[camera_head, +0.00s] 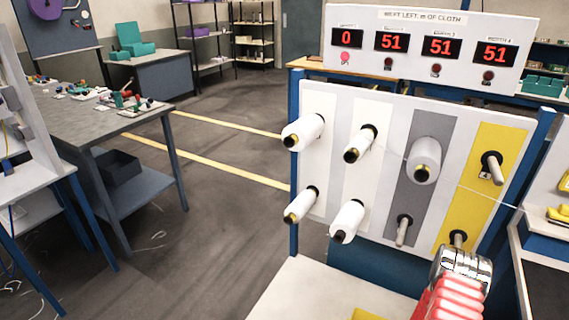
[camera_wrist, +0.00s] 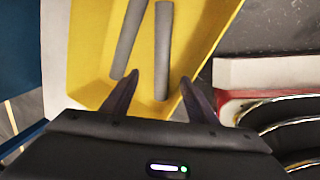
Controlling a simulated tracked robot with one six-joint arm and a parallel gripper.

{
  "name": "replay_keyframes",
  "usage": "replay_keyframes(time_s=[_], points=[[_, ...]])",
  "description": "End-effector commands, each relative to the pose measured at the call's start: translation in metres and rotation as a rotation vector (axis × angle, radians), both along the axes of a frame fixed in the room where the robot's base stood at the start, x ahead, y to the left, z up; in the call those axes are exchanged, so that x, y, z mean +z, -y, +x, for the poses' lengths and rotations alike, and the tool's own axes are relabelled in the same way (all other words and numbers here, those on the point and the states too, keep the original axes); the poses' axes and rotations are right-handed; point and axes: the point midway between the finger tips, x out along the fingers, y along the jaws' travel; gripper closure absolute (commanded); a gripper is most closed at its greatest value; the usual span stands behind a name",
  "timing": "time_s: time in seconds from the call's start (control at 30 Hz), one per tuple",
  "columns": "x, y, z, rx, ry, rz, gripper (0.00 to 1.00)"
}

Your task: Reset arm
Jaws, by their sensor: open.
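My gripper (camera_wrist: 157,92) is open in the wrist view, its two dark fingers apart. It is above a yellow tray (camera_wrist: 88,45), with nothing between the fingertips. Two grey tubes (camera_wrist: 162,50) lie in the tray just beyond the fingers. The head view does not show my gripper; a yellow corner (camera_head: 369,314) shows at its bottom edge. The panel (camera_head: 385,110) carries several white spools (camera_head: 425,160) in its white and grey columns. The yellow column (camera_head: 487,148) has no white spool.
A display board (camera_head: 432,22) above the panel reads 0, 51, 51, 51, with the lamp under the 0 lit. A thin thread runs across the panel's right part. A cluttered grey bench (camera_head: 100,120) stands at left. The floor (camera_head: 215,190) between bench and panel is clear.

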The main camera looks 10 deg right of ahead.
Motion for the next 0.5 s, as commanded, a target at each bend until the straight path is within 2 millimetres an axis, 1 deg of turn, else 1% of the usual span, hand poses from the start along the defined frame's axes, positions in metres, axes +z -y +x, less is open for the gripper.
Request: replay_keyframes(time_s=[0.17, 0.33, 0.43, 0.5], points=[[-0.004, -0.007, -0.022, -0.150, -0.072, 0.051, 0.47], [-0.007, -0.024, -0.058, -0.319, -0.179, 0.106, 0.47], [0.000, -0.030, -0.073, -0.420, -0.234, 0.125, 0.47], [0.010, -0.032, -0.081, -0.493, -0.267, 0.133, 0.47]])
